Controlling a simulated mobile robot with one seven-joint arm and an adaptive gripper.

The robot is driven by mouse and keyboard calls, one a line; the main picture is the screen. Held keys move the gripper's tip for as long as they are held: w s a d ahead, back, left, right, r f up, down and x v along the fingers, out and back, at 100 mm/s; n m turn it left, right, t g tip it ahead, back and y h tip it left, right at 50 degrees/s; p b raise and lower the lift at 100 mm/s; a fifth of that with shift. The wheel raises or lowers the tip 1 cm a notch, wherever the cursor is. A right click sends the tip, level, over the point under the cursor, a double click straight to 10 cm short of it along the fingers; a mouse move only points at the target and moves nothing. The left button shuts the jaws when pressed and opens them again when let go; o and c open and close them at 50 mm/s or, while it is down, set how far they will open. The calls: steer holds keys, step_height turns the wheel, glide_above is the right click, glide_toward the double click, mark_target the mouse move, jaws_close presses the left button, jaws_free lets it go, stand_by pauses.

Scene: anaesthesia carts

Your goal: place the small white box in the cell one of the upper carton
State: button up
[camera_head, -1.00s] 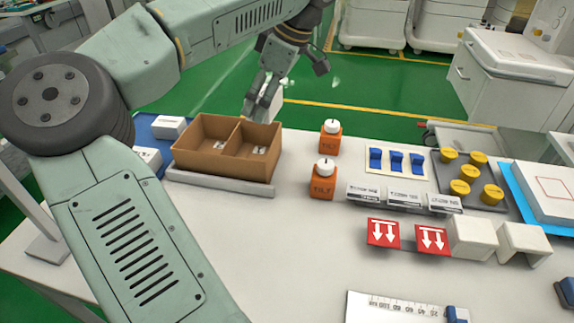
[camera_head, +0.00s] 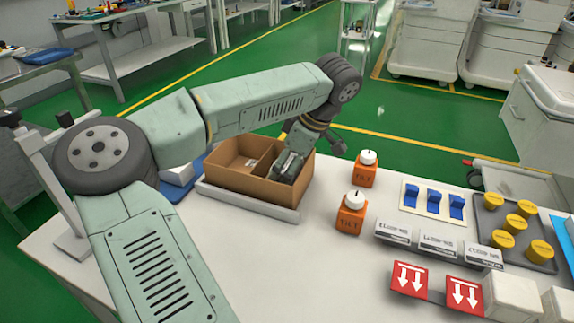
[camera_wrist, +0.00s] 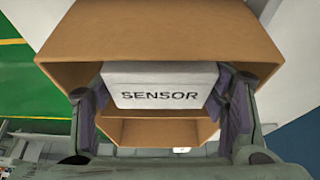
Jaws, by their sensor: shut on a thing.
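The small white box (camera_wrist: 160,85), marked SENSOR, is held between the two fingers of my gripper (camera_wrist: 160,105) in the wrist view. The brown carton (camera_head: 245,186) has two open cells split by a divider, and stands on a pale slab. In the head view my gripper (camera_head: 287,168) reaches down into the right cell, and the box is hidden there by the gripper and carton walls. The wrist view shows carton walls (camera_wrist: 160,32) around the box. Whether the box touches the cell floor cannot be told. The left cell has a small label on its floor.
Two orange jars with white lids (camera_head: 364,170) (camera_head: 351,212) stand right of the carton. Blue clips (camera_head: 433,201), yellow-capped pieces (camera_head: 515,223) and white labelled boxes (camera_head: 437,243) are farther right. Another white box (camera_head: 178,174) lies left of the carton.

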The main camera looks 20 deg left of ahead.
steer(key=shift+f+b, duration=0.45)
steer(key=shift+f, duration=0.15)
steer(key=o, duration=1.3)
steer(key=v, duration=1.3)
steer(key=shift+a+r, duration=0.2)
steer(key=shift+a, duration=0.1)
